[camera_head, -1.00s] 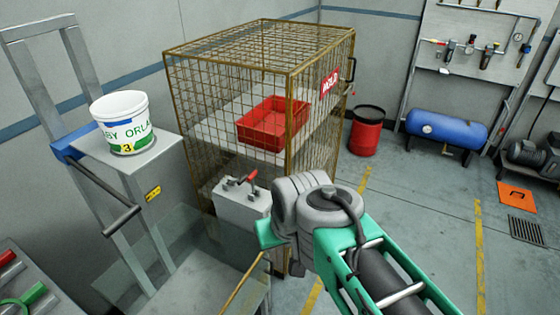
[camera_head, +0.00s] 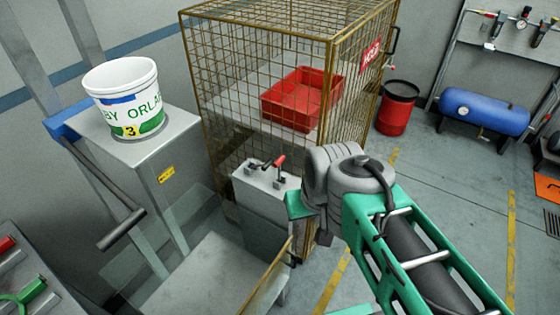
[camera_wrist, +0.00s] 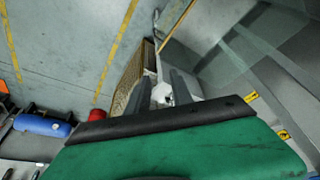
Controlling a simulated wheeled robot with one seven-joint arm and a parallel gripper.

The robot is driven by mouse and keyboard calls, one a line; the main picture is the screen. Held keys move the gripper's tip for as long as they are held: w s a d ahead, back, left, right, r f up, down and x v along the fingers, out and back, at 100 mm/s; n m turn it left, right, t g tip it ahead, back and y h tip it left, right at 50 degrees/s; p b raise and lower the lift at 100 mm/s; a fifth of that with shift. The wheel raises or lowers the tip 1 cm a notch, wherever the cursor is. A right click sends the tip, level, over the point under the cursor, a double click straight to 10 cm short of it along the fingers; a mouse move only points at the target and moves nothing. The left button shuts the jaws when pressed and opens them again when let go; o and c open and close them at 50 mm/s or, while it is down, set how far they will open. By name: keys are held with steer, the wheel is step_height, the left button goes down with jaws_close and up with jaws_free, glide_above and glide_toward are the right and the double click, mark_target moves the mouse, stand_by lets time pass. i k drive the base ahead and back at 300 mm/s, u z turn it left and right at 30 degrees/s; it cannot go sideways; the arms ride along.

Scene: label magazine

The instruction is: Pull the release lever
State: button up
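A long grey lever (camera_head: 103,190) with a dark crossbar grip slopes down from a blue bracket at the left in the head view. A small red-handled lever (camera_head: 279,161) sits on a grey box (camera_head: 268,184) in front of the cage. I cannot tell from the pictures which is the release lever. My arm reaches in from the lower right, and its wrist hides my gripper in the head view. In the wrist view my gripper (camera_wrist: 163,88) shows two grey fingers standing apart. A pale thing shows between them, apparently beyond them; I see nothing clearly held.
A white tub (camera_head: 124,98) stands on a grey pedestal (camera_head: 165,150). A wire cage (camera_head: 240,75) with a red crate (camera_head: 300,98) stands behind the box. A clear panel (camera_head: 180,225) stands low in front. Red and green handles (camera_head: 30,295) are at lower left. Open floor lies right.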

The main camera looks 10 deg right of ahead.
mark_target(278, 163)
steer(key=u, duration=4.35)
steer(key=k, duration=2)
steer(key=z, duration=0.15)
